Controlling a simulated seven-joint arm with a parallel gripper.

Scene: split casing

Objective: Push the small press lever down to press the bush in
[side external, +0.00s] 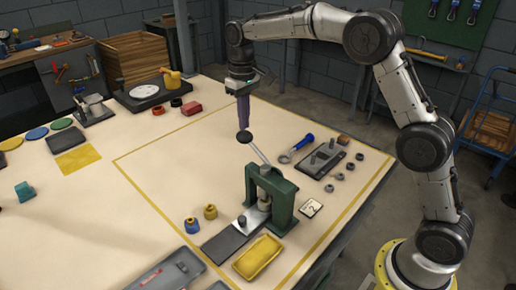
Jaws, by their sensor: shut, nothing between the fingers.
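The small press has a green frame (285,205) and stands on the table's front right part. Its lever (258,152) slants up and to the left from the press head and ends in a dark round knob (244,136). My gripper (243,124) is shut and empty, pointing down, with its fingertips just above the knob. I cannot tell whether they touch it. A pale metal part (265,205) shows under the press head. The bush is too small to tell apart from the ram there.
A yellow tray (258,258) lies in front of the press. Blue (192,225) and brass (210,212) pieces stand to its left. A grey fixture plate (321,158), a blue-handled wrench (297,148) and several rings lie behind right.

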